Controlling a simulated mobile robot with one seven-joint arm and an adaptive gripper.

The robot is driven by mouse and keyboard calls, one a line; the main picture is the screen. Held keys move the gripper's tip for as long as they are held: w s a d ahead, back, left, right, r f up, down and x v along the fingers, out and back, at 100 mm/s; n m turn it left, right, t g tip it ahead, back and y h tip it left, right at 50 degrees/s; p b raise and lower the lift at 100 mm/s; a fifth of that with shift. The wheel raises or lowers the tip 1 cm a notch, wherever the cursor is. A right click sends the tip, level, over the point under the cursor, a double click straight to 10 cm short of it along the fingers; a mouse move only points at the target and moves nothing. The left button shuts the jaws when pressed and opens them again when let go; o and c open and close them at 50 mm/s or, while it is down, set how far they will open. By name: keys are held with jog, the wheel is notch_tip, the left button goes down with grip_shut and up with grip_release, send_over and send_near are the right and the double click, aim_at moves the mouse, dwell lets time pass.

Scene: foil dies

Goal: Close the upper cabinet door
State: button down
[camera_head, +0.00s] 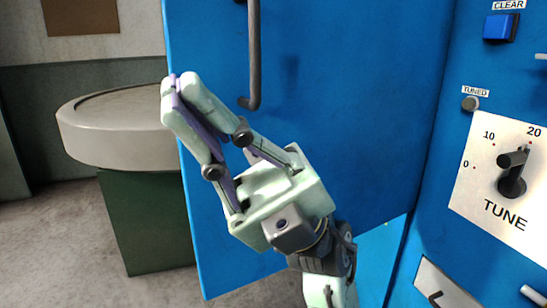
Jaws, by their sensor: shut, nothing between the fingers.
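The blue cabinet door (350,110) stands open in the head view, swung out to the left from the blue cabinet on the right. A dark vertical bar handle (254,60) is on its face near the upper left. My gripper (178,85) is shut and empty. It is in front of the door's left part, with its fingertips at the door's left edge, left of and below the handle. I cannot tell whether the fingers touch the door. The top of the door is out of view, and my gripper hides part of its lower left face.
The cabinet front at right carries a TUNE dial (512,180), a blue CLEAR button (499,27) and a small TUNED knob (470,103). A round grey-topped stand (110,125) with a green base is behind the door at left. Floor at lower left is clear.

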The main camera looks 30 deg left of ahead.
jog(key=w+d+f+m+t+y+p, duration=0.1)
jog(key=w+d+f+m+t+y, duration=0.1)
jog(key=w+f+m+t+y, duration=0.6)
jog(key=w+d+f+m+t+y+p, duration=0.1)
jog(key=w+d+f+m+t, duration=0.15)
jog(key=m+t, duration=0.95)
jog(key=a+n+t+p, duration=0.2)
jog(key=a+p, duration=0.3)
jog(key=a, duration=0.9)
jog(key=shift+w+r+t, duration=0.25)
jog(key=shift+r+t, duration=0.1)
jog(key=shift+t, duration=0.15)
